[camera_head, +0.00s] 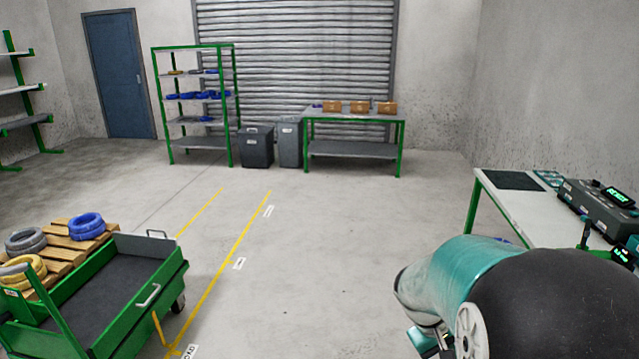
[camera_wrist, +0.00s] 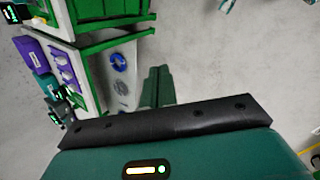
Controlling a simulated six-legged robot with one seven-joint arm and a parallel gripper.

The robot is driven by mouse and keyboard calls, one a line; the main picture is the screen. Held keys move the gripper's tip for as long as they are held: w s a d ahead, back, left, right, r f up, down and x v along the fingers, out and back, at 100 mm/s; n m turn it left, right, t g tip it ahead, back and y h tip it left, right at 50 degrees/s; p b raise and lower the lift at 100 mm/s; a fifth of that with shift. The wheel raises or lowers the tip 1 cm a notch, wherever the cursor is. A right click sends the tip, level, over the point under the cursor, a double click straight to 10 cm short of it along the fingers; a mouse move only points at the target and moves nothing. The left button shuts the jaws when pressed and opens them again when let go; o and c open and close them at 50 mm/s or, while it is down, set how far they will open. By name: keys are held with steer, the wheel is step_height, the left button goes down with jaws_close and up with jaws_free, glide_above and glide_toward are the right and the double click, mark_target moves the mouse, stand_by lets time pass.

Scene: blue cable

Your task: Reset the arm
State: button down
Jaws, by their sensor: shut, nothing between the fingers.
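My arm (camera_head: 455,275) shows large at the lower right of the head view, folded close to the camera, with its lower end cut off by the bottom edge. In the wrist view my gripper (camera_wrist: 157,72) shows as two dark green fingers side by side, shut and empty, pointing away past a black bar. A blue cable coil (camera_head: 86,226) lies on a wooden pallet at the left of the head view. A blue ring (camera_wrist: 119,62) lies on a pale surface beyond the fingers in the wrist view, apart from them.
A workbench (camera_head: 490,200) with a grey device (camera_head: 600,208) stands at the right, near my arm. A green cart (camera_head: 120,285) stands at the lower left. A shelf (camera_head: 233,110), bins (camera_head: 256,150) and a table with boxes (camera_head: 355,150) stand at the back. The middle floor is clear.

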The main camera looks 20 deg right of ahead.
steer(key=s+a+r+t+y, duration=0.2)
steer(key=a+r, duration=0.5)
steer(key=a, duration=0.4)
steer(key=s+a+r+t+y, duration=0.3)
steer(key=a+r, duration=0.4)
steer(key=a, duration=0.5)
steer(key=s+t, duration=0.1)
steer(key=t, duration=0.1)
steer(key=shift+a+r+n+t, duration=0.2)
steer(key=shift+r+n+t, duration=0.1)
steer(key=shift+r, duration=0.1)
steer(key=shift+d, duration=0.1)
